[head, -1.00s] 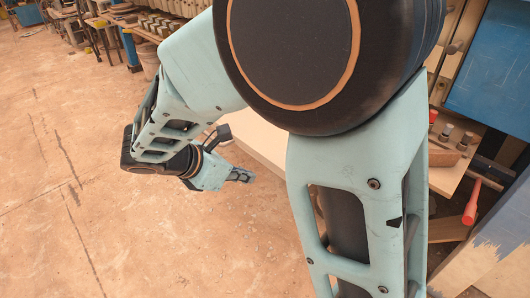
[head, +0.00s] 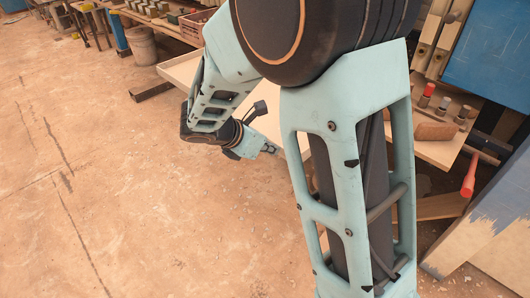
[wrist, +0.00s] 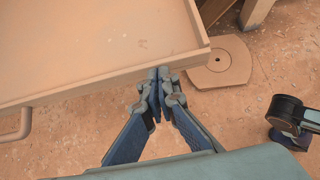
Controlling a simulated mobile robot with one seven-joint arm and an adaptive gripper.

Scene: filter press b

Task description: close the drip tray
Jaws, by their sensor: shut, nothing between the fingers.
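The drip tray (wrist: 95,50) is a wide, shallow, tan tray with a raised rim, seen from above in the wrist view. A bar handle (wrist: 17,126) is on its front side at the left. In the head view a pale part of the tray (head: 179,69) shows behind my arm, which hides much of it. My gripper (wrist: 163,74) is shut and empty. Its fingertips are at the tray's front wall, close to the right corner; I cannot tell whether they touch it. In the head view my gripper (head: 272,149) is low beside the tray's edge.
A flat tan plate with a hole (wrist: 222,62) lies on the floor right of the tray. A red-handled tool (head: 470,177) and a brown block (head: 436,131) are at the right. A blue panel (head: 500,60) stands behind. The floor at left is open.

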